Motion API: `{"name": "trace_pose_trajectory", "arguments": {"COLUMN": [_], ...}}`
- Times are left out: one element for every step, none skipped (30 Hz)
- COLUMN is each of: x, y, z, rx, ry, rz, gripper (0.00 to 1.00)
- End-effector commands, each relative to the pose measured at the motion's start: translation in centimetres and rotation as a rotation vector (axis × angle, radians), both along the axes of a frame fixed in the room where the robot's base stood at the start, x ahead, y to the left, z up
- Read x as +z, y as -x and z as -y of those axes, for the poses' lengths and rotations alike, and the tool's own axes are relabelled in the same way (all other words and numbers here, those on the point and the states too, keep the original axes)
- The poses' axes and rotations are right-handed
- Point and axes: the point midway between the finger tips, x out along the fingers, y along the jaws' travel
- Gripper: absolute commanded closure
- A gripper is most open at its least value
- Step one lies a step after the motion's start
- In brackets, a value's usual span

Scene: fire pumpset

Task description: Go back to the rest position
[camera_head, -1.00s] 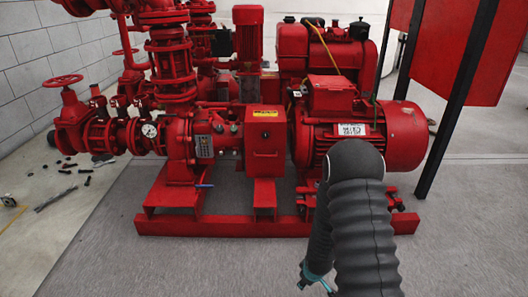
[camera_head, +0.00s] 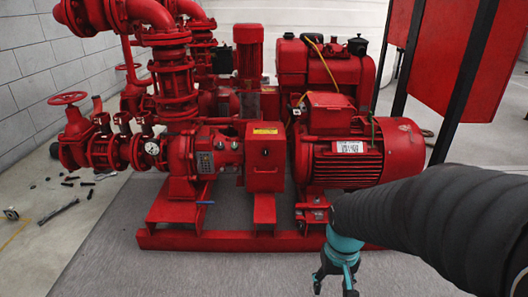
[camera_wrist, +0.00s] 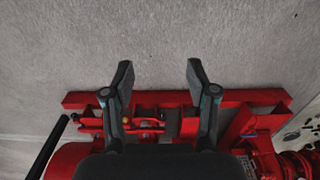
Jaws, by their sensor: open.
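My gripper (camera_head: 336,283) hangs at the lower right of the head view, below my dark ribbed arm, in front of the red pumpset's base. In the wrist view my gripper (camera_wrist: 160,85) shows two dark fingers spread wide apart, with nothing between them. The red pumpset (camera_head: 265,155) stands on its red base frame (camera_head: 220,239) on the floor. The base frame also shows in the wrist view (camera_wrist: 250,96), below the fingertips in the picture. My arm hides the right end of the base frame in the head view.
A red panel on black posts (camera_head: 462,80) stands at the right, close behind my arm. Grey floor (camera_head: 210,275) in front of the pumpset is clear. Several small dark loose parts (camera_head: 65,208) lie on the floor at the left, beside a block wall (camera_head: 35,70).

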Motion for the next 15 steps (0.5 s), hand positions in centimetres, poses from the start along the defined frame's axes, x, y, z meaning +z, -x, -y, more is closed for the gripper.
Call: {"name": "trace_pose_trajectory", "arguments": {"x": [2.0,2.8,3.8,4.6,5.4,6.5,7.2,8.0,9.0,9.7,10.5,11.5,12.3,13.0,14.0], "y": [0.8,1.4,2.0,2.5,2.9,3.4,3.8,4.1,4.5,4.8,5.0,5.3,5.6,5.8,6.1], "z": [0.0,0.0,0.0,0.0,0.0,0.0,0.0,0.0,0.0,0.0,0.0,0.0,0.0,0.0,0.0], "rx": [-0.008,-0.013,-0.018,-0.02,-0.02,-0.019,-0.019,-0.019,-0.019,-0.019,-0.018,-0.018,-0.018,-0.018,-0.018], "ry": [0.0,-0.001,-0.001,-0.001,-0.001,-0.001,-0.001,-0.001,-0.002,-0.002,-0.003,-0.002,-0.003,-0.003,-0.004], "rz": [0.02,0.027,0.04,0.051,0.064,0.083,0.099,0.117,0.145,0.168,0.193,0.226,0.251,0.275,0.307], "gripper": [0.42,0.42,0.42,0.42,0.42,0.42,0.42,0.42,0.42,0.42,0.42,0.42,0.42,0.42,0.42]}}
